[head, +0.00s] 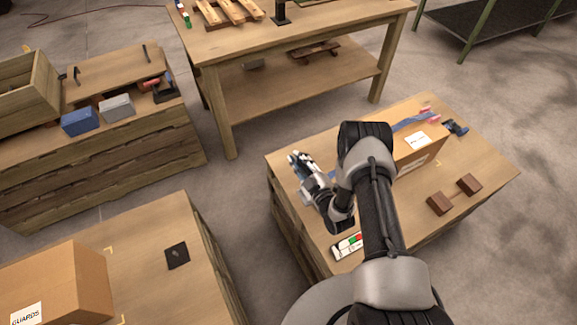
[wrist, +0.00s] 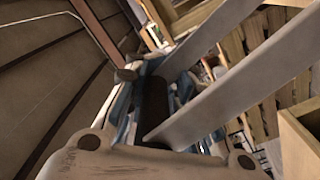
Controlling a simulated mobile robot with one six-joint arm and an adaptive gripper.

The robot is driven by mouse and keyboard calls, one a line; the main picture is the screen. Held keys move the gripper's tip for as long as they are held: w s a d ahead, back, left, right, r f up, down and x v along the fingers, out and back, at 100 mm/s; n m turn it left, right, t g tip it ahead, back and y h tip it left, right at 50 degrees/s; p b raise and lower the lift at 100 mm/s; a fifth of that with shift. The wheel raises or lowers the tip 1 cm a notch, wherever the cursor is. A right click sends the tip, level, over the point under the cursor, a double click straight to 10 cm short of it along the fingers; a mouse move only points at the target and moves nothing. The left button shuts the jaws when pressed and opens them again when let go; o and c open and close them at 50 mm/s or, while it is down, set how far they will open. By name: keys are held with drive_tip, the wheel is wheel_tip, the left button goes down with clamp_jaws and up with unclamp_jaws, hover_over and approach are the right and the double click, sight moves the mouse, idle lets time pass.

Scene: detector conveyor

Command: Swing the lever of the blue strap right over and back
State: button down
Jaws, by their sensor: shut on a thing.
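The blue strap (head: 413,122) runs over the top of the cardboard box (head: 404,160) on the right-hand table. My arm crosses in front of the box and hides much of it. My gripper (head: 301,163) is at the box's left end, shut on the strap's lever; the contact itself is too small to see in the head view. In the wrist view, two pale flat bars stand on either side of a dark cylindrical piece (wrist: 155,104), with blue material (wrist: 128,122) beside it. I cannot tell how far the lever is swung.
On the same table (head: 495,158) are a brown wooden block pair (head: 455,194), a dark blue tool-like item (head: 455,127) and a small red-green-white item (head: 347,245). Another box (head: 75,285) stands on the lower left table. Open floor lies between the tables.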

drive_tip(key=w+d+m+b, duration=0.4)
drive_tip(key=d+m, duration=0.3)
drive_tip(key=d, duration=0.4)
drive_tip(key=w+d+f+m, duration=0.3)
drive_tip(key=d+f+m, duration=0.5)
drive_tip(key=m, duration=0.1)
drive_tip(key=shift+w+f, duration=0.2)
drive_tip(key=shift+f, duration=0.1)
drive_tip(key=c, duration=1.5)
unclamp_jaws()
drive_tip(key=shift+f, duration=0.1)
drive_tip(key=shift+w, duration=0.1)
drive_tip(key=shift+a+r, duration=0.1)
drive_tip(key=shift+r, duration=0.1)
